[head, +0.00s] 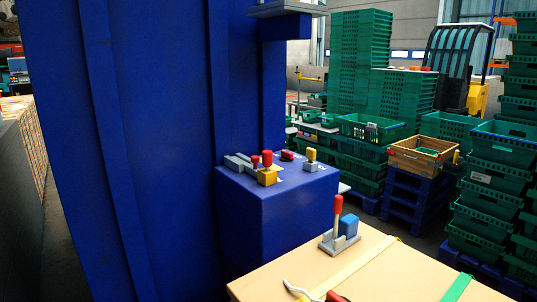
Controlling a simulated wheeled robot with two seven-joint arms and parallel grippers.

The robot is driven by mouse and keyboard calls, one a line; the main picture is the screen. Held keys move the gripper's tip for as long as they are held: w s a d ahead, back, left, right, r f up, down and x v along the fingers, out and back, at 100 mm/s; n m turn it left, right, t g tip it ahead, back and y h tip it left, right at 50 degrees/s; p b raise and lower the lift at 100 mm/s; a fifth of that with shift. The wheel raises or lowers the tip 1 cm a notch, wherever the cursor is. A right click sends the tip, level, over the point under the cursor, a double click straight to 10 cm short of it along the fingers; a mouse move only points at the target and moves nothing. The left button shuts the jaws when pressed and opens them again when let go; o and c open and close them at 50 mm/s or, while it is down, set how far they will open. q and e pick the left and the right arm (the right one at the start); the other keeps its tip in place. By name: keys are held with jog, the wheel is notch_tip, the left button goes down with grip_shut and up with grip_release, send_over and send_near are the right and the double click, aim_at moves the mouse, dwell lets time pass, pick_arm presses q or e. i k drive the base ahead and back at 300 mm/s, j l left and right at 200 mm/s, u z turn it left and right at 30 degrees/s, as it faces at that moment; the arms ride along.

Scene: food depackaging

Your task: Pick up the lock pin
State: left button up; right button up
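I cannot tell for certain which item is the lock pin. A red-handled upright piece (338,207) stands in a grey base with a blue block (348,226) beside it, on the corner of a tan surface (385,272). On the blue ledge (275,218) further back are a yellow block with a red knob (267,173), a grey fitting (238,163), a small red piece (287,155) and a yellow-topped piece on a grey base (310,158). Neither of my grippers shows in the head view.
A tall blue machine wall (150,150) fills the left. A tool with red and yellow-white handles (318,295) lies at the tan surface's front edge, partly cut off. Yellow and green straps (458,287) cross that surface. Green crates (360,65) and a wooden crate (405,158) stand behind.

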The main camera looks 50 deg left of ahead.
aim_at(267, 156)
jog(key=i+j, duration=0.1)
jog(key=j, duration=1.5)
